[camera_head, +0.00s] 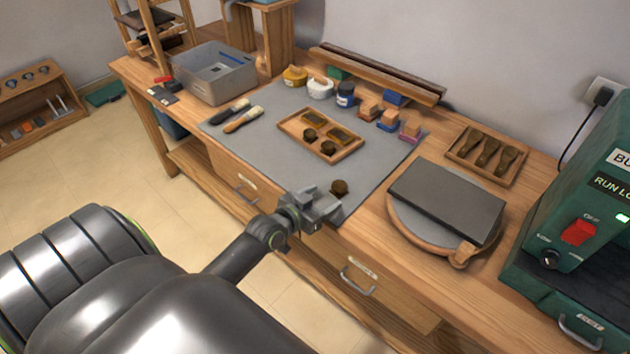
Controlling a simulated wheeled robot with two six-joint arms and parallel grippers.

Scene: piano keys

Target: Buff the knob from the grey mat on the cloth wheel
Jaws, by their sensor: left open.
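A small dark brass knob (339,187) sits on the front right part of the grey mat (270,150). My left gripper (328,207) is open at the mat's front edge, just in front of the knob and close to it. I cannot tell whether the gripper touches the knob. A green machine (575,210) with a red switch stands at the far right, its label cut off at "BU". No cloth wheel can be made out. My right gripper is out of view.
A wooden tray (290,122) with several brass pieces lies on the mat behind the knob. A dark slab (447,196) on a round wooden base stands to the right. Jars and small blocks line the back. A grey bin (214,72) is at the left.

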